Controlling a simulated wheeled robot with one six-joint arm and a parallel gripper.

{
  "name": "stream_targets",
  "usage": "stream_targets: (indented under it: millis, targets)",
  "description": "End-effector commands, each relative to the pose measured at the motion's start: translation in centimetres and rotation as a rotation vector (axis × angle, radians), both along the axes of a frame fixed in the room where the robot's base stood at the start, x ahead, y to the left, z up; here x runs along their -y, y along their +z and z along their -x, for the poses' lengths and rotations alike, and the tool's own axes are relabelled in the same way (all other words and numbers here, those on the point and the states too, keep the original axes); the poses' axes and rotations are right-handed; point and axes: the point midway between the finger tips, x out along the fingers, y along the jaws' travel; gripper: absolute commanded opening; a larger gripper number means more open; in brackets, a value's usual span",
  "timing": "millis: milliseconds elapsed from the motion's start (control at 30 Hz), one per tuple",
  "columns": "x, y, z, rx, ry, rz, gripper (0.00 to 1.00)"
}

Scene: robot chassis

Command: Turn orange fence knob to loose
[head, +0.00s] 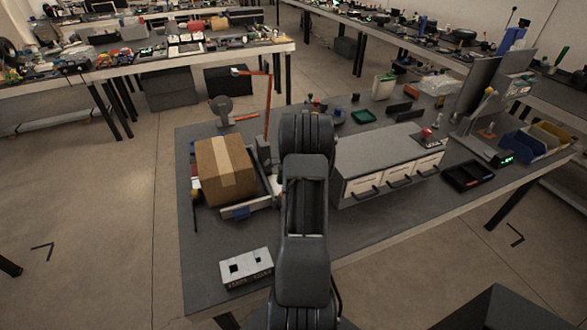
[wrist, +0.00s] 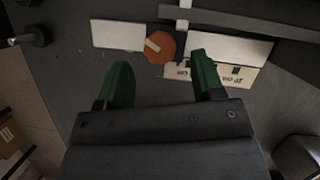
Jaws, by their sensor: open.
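The orange fence knob (wrist: 160,46) is round with a pale pointer bar slanting across its face, toward the upper left in the wrist view. It sits between two white panels, the left one (wrist: 118,36) and the right one (wrist: 233,49). A pale label strip (wrist: 240,75) with dark upside-down lettering, too small to read, lies close to the knob. My gripper (wrist: 160,59) is open, its two green fingers spread to the left and right of the knob. I cannot tell whether they touch it. In the head view my arm hides the gripper, and I cannot make out the knob.
A cardboard box (head: 226,170) rests on the bench (head: 205,265) left of my arm. A grey drawer cabinet (head: 388,150) stands close on the right. A white two-hole block (head: 247,268) lies in front. A dark bar (wrist: 237,22) crosses the wrist view above the knob.

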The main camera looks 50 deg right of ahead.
Motion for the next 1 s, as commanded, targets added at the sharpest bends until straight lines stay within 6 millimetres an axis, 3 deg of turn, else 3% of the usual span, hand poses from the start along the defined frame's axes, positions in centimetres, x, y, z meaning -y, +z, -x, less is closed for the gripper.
stream_targets:
  millis: [200, 500, 1000]
  targets:
    - [1.8, 4.2, 0.4, 0.003, -0.001, 0.005, 0.62]
    - [3.4, 8.3, 0.8, 0.002, -0.001, 0.001, 0.62]
    - [3.8, 9.4, 0.9, -0.001, 0.000, 0.000, 0.62]
